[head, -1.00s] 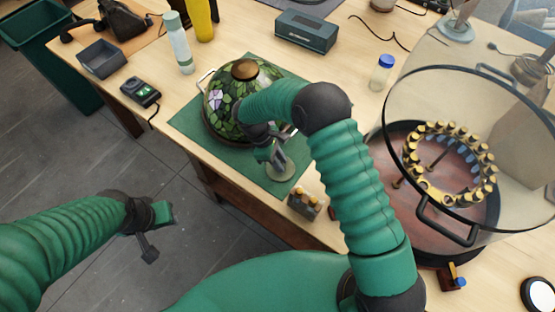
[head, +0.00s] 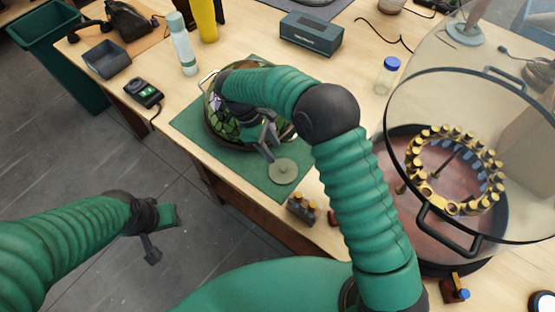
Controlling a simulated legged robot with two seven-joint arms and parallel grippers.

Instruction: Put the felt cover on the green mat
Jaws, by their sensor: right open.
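The felt cover, a round grey-green disc (head: 283,172), lies flat on the green mat (head: 262,183) near its front right part. My right gripper (head: 267,153) is open, just above and behind the disc, and looks apart from it. Its fingers are small and partly hidden by my arm.
A small block with brass pieces (head: 302,208) stands right of the mat by the table edge. A glass-walled round tray with a ring of brass parts (head: 445,205) fills the right. A blue-capped jar (head: 387,75) and a dark box (head: 311,34) stand behind.

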